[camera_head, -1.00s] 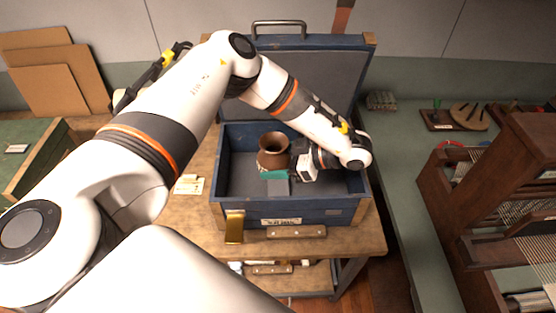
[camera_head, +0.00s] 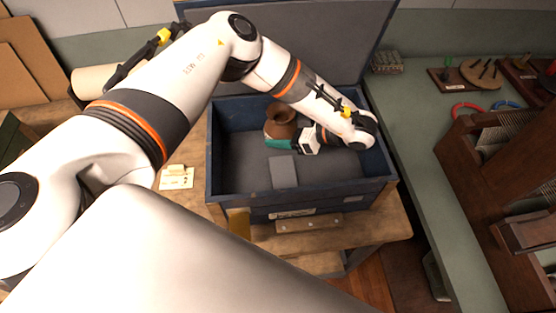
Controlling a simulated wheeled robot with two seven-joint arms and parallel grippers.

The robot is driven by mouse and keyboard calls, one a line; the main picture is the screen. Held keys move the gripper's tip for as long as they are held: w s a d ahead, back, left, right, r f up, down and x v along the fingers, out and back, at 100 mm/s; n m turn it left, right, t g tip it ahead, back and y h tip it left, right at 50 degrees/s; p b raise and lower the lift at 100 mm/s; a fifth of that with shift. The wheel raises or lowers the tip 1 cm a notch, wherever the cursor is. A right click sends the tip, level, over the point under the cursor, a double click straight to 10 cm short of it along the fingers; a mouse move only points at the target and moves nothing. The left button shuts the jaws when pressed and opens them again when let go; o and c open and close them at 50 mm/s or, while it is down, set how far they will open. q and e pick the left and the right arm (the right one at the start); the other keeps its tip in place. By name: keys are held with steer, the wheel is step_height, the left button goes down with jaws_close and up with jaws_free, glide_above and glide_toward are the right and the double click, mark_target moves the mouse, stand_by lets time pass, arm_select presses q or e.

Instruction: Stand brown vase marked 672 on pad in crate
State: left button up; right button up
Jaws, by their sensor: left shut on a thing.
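The brown vase (camera_head: 282,115) shows in the head view inside the open blue crate (camera_head: 236,201), toward the back and left of its middle. Its mouth faces up and it looks slightly tilted. My left gripper (camera_head: 287,138) reaches in from the right and is shut on the vase. A teal part covers the vase's lower front; its base and the mark 672 cannot be seen. A light grey square pad (camera_head: 283,173) lies on the crate floor in front of the vase. I cannot tell whether the vase touches the floor. My right gripper is out of view.
The crate stands on a wooden bench (camera_head: 180,205), its grey-lined lid (camera_head: 330,45) raised behind. Paper labels (camera_head: 177,177) lie left of the crate. A wooden loom (camera_head: 510,190) stands at right.

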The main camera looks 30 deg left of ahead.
arm_select(q)
step_height(320, 180, down, 5)
steer(key=shift+a, duration=0.15)
steer(key=shift+f, duration=0.6)
step_height(320, 180, down, 4)
steer(key=shift+b, duration=0.45)
steer(key=shift+f, duration=0.15)
steer(key=o, duration=1.1)
